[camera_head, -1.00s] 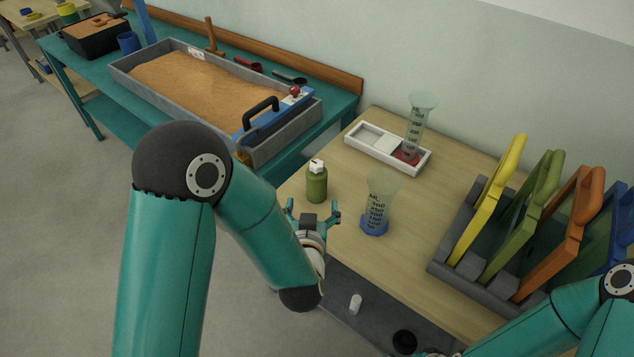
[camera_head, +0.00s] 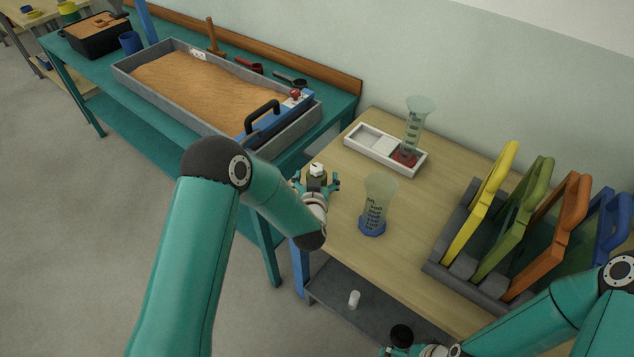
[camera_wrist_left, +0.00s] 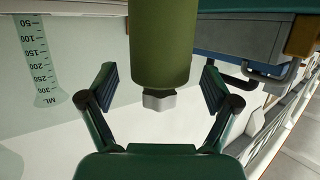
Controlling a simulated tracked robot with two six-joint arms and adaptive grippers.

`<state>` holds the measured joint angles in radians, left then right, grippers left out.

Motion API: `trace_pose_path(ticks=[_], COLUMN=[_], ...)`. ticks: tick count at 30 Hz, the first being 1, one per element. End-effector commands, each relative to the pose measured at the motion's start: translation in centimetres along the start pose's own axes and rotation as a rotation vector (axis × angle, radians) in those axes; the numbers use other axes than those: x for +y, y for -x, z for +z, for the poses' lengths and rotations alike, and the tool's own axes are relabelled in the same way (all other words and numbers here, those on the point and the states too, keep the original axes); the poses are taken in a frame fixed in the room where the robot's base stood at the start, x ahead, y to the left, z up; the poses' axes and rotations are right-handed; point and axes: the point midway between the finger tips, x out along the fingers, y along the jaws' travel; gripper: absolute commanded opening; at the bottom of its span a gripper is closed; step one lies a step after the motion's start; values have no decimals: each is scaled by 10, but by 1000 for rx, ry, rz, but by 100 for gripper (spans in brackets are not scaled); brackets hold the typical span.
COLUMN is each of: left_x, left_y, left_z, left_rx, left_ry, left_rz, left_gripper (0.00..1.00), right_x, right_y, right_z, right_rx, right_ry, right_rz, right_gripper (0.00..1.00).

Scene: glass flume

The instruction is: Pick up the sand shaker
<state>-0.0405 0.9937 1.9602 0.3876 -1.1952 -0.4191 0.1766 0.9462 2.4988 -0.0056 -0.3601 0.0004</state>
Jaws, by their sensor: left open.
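The sand shaker, seemingly the green bottle with a pale faceted cap (camera_head: 317,170), stands upright near the left edge of the wooden table. My left gripper (camera_head: 317,184) is open in front of it and hides most of its body. In the left wrist view, which looks upside down, the green bottle (camera_wrist_left: 163,45) lies between the two spread fingers of my left gripper (camera_wrist_left: 159,82), with a gap on each side. My right gripper (camera_head: 402,350) is partly cut off at the bottom edge; its fingers cannot be made out.
A measuring cylinder with a blue base (camera_head: 373,208) stands close to the right of my left gripper. A white tray (camera_head: 367,151) holds a red-based cylinder (camera_head: 412,134). A rack (camera_head: 463,263) of coloured frames is at right. The sand flume (camera_head: 200,90) is at left.

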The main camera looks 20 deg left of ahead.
Motion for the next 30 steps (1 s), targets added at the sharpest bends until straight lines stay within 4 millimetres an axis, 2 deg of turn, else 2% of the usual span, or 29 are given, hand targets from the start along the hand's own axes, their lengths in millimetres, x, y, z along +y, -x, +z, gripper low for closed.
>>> trace_pose_path(ticks=[4, 11, 14, 24, 30], left_x=[0, 0, -1, -1, -1], left_y=[-12, -14, -14, -13, -13], left_z=[0, 1, 1, 1, 0], left_rx=[-1, 0, 0, 0, 1], left_ry=[1, 1, 1, 1, 1], left_rz=[0, 0, 0, -1, -1], left_gripper=[88, 88, 75, 18, 17], right_x=[-2, -1, -1, -1, -1], right_y=[4, 4, 4, 4, 4], right_z=[0, 0, 0, 0, 0], right_rx=[0, -1, -1, -1, -1], right_ry=[0, 0, 0, 0, 0], right_rz=[0, 0, 0, 0, 0], right_gripper=[87, 87, 87, 87, 87])
